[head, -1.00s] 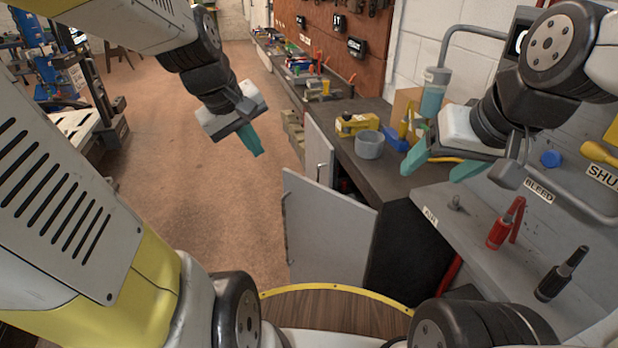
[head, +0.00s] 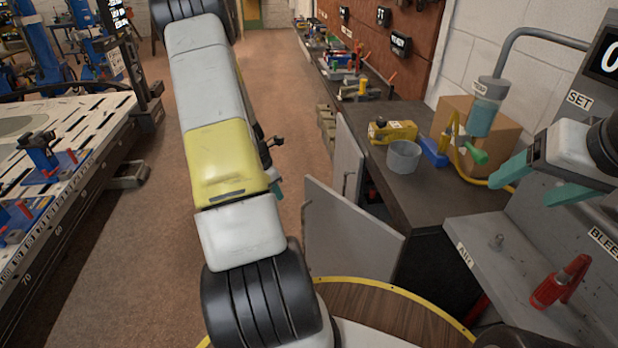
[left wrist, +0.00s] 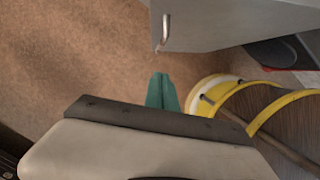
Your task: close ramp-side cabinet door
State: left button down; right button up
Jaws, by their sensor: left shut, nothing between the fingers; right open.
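Two grey cabinet doors stand open at the left side of the dark-topped bench in the head view. The near door (head: 350,240) juts toward the floor, with a handle on its outer left edge; the far door (head: 347,165) stands behind it. I cannot tell which is the ramp-side one. My left gripper (head: 276,188) is mostly hidden behind my arm, left of the near door. In the left wrist view its teal fingers (left wrist: 164,92) are shut and empty, just below a door panel (left wrist: 230,22) and its handle (left wrist: 163,32), apart from them. My right gripper (head: 538,184) is open and empty above the bench.
The bench top (head: 425,195) holds a grey cup (head: 404,157), a yellow tool (head: 392,132) and a cardboard box (head: 480,130). A red-handled tool (head: 560,282) is on the grey panel at right. A slotted table (head: 75,150) stands left. Brown floor between is clear.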

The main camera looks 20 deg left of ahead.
pick_arm(q)
jog(key=w+d+f, duration=0.3)
jog(key=w+f, duration=0.2)
jog(key=f, duration=0.3)
jog(key=shift+d+f, duration=0.35)
jog(key=shift+f, duration=0.05)
jog(key=shift+w, duration=0.15)
